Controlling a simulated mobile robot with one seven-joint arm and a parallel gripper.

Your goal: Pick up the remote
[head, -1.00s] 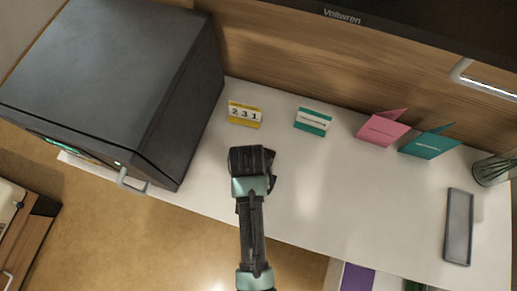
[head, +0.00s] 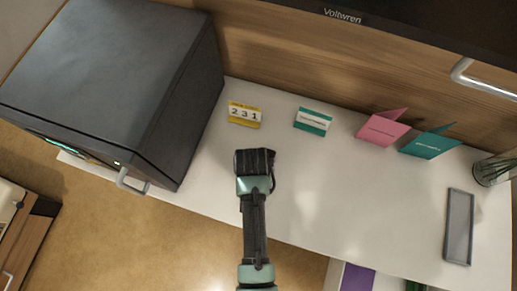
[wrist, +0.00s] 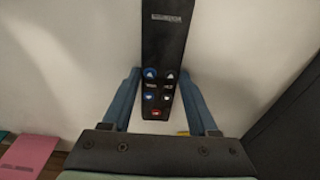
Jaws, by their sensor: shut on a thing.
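The black remote (wrist: 162,62) lies between the two blue fingers of my gripper (wrist: 158,100) in the wrist view. It has several blue, white and red buttons and a label near its far end. My gripper is shut on it around the button end. In the head view my gripper (head: 255,160) is over the white counter, left of the middle, and my arm hides the remote. I cannot tell whether the remote touches the counter.
A dark cabinet (head: 110,80) stands left on the white counter (head: 340,190). A yellow number card (head: 244,115), a teal-edged card (head: 313,121), pink (head: 383,128) and teal (head: 430,143) folded cards line the back. A grey tray (head: 459,228) and a glass (head: 492,171) are at right.

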